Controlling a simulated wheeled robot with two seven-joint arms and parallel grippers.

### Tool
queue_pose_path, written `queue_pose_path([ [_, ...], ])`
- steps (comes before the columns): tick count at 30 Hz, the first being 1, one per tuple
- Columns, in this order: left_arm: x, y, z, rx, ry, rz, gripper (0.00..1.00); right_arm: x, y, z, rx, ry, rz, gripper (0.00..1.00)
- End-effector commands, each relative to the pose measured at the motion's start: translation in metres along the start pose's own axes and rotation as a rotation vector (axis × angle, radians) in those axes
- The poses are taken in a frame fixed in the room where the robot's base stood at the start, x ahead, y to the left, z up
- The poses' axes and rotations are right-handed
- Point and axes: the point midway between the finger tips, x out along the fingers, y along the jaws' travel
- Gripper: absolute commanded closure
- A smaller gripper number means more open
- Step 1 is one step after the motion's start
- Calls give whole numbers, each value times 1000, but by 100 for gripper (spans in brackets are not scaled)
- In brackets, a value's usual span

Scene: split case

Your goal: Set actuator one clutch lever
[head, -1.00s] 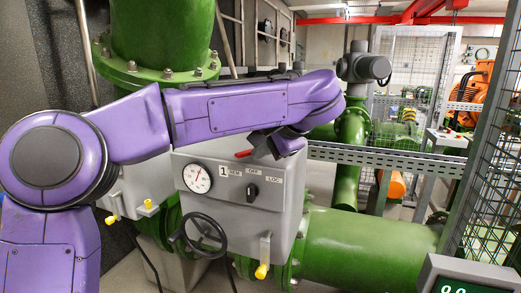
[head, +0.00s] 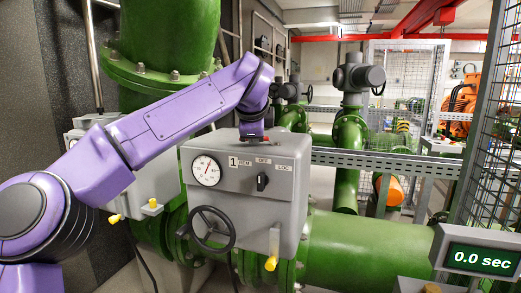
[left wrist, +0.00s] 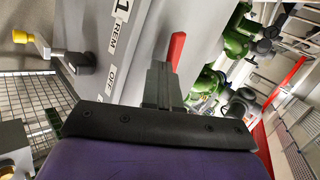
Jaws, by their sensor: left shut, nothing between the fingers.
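Actuator one (head: 240,190) is a grey box marked 1, with a dial (head: 206,170), a black selector switch (head: 262,181) labelled REM, OFF and LOC, and a black handwheel (head: 212,228). A grey lever with a yellow tip (head: 271,263) hangs down at its lower right; it also shows in the left wrist view (left wrist: 40,45). A red bar (left wrist: 176,50) shows just beyond my left fingertips. My left gripper (head: 250,136) is shut and empty at the top edge of the box; its fingers (left wrist: 161,70) point towards the red bar. Contact cannot be told.
A second grey box (head: 150,178) with yellow-tipped parts stands behind on the left. Green pipes (head: 365,250) run behind and right. A mesh fence (head: 490,130) and a display (head: 481,258) reading 0.0 sec are at the right. A perforated metal rail (head: 385,164) crosses behind.

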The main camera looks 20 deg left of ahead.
Motion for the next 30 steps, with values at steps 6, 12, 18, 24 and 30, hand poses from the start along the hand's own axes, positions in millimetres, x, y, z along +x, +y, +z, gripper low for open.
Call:
queue_pose_path([
  [6, 8, -8, 10, 104, 115, 0, 100, 4, 0, 2, 0, 0, 0, 57],
  [12, 12, -13, 13, 137, 148, 0, 100, 4, 0, 2, 0, 0, 0, 57],
  [18, 15, -15, 14, 137, 147, 0, 100, 4, 0, 2, 0, 0, 0, 57],
  [24, 16, -16, 15, 136, 146, 0, 100, 4, 0, 2, 0, 0, 0, 57],
  [30, 16, -16, 15, 135, 145, 0, 100, 4, 0, 2, 0, 0, 0, 57],
])
